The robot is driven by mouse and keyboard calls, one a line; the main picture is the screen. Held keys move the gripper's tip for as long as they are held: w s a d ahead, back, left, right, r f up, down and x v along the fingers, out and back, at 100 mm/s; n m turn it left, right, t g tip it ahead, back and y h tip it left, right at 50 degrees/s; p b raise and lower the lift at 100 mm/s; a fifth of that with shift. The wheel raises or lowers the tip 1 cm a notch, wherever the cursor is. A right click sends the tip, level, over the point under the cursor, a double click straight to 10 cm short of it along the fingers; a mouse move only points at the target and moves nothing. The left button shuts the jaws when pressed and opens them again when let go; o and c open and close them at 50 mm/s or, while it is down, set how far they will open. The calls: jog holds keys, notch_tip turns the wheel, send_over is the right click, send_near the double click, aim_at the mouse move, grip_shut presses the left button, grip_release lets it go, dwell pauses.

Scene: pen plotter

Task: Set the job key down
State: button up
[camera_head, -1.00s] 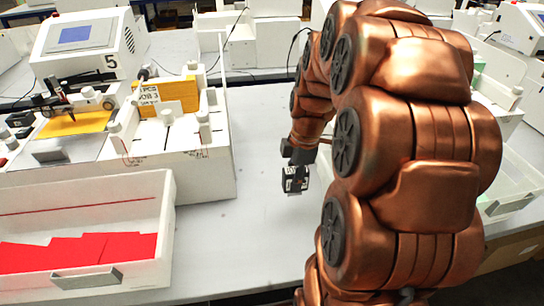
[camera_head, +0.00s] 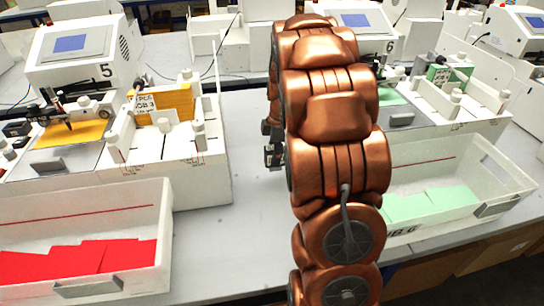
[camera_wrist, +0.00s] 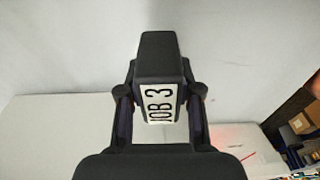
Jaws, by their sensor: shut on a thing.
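The job key (camera_wrist: 160,100) is a dark block with a white label reading "JOB 3". In the wrist view it sits between the two fingers of my gripper (camera_wrist: 160,108), which is shut on it. In the head view my gripper (camera_head: 271,142) shows just left of my copper arm, over the grey table to the right of plotter 5. The key (camera_head: 273,157) hangs below it there, partly hidden by my arm. The head view does not clearly show whether the key touches the table.
Plotter 5 (camera_head: 80,50) holds yellow cards (camera_head: 170,102). A white bin with red cards (camera_head: 85,258) stands in front of it. Right of my arm are plotter 6 (camera_head: 405,120) and a bin with green cards (camera_head: 440,203). The table (camera_head: 235,225) between the bins is bare.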

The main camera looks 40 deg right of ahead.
jog(key=shift+w+d+f+p, duration=0.15)
jog(key=shift+w+f+p, duration=0.2)
jog(key=shift+f, duration=0.3)
jog(key=shift+w+d+f+p, duration=0.1)
jog(key=shift+w+d+f, duration=0.1)
jog(key=shift+w+f, duration=0.35)
jog(key=shift+w+d+f+p, duration=0.15)
jog(key=shift+w+f+p, duration=0.15)
jog(key=shift+f, duration=0.4)
jog(key=shift+f, duration=0.1)
jog(key=o, duration=1.1)
notch_tip(320, 180, up, 12)
jog(key=d+b, duration=0.1)
jog(key=b, duration=0.1)
jog(key=shift+s+d, duration=0.15)
jog(key=shift+s, duration=0.1)
